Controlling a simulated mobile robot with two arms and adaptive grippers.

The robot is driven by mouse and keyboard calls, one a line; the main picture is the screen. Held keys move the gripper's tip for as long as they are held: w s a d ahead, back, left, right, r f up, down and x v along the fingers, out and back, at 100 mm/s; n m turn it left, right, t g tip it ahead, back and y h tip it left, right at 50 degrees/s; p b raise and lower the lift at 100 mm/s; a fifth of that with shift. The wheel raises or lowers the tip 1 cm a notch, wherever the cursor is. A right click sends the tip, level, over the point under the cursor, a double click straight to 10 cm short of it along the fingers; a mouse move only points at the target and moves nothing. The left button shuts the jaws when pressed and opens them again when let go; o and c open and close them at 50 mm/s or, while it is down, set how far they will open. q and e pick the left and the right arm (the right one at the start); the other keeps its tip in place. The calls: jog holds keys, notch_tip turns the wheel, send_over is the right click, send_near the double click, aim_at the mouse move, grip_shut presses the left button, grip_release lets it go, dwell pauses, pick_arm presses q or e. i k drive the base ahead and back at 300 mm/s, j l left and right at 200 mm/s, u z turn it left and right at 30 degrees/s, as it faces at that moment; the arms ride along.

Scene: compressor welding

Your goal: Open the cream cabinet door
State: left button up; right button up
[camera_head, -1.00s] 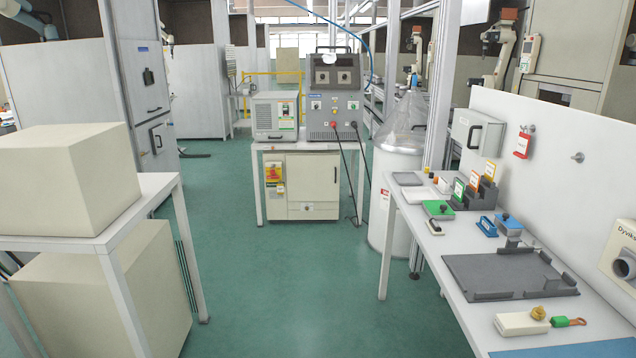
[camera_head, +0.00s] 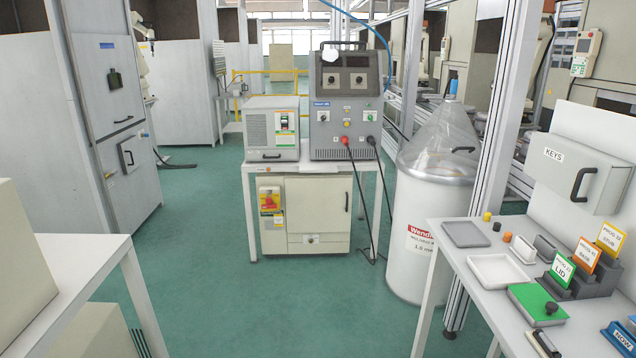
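The cream cabinet (camera_head: 268,238) stands on the floor under a white table in the middle of the head view. Its door (camera_head: 316,205) faces me and looks shut, with a dark upright handle (camera_head: 347,201) near its right edge. A red and yellow rotary switch (camera_head: 269,199) is on the cabinet's left part. Neither of my grippers is in view.
A welding power unit (camera_head: 345,97) and a cream box (camera_head: 271,130) stand on the white table (camera_head: 250,168). Dark cables hang at its right. A white drum (camera_head: 414,240) and a workbench (camera_head: 480,270) are on the right. Another table (camera_head: 85,265) is on the left. Green floor between is clear.

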aim_at(313, 205)
jog(key=i, duration=2.05)
jog(key=i+l, duration=0.1)
jog(key=i, duration=0.35)
jog(key=i+l+u, duration=0.1)
jog(key=i, duration=0.4)
jog(key=i+l, duration=0.15)
jog(key=i, duration=0.3)
jog(key=i+l+u, duration=0.1)
jog(key=i, duration=0.35)
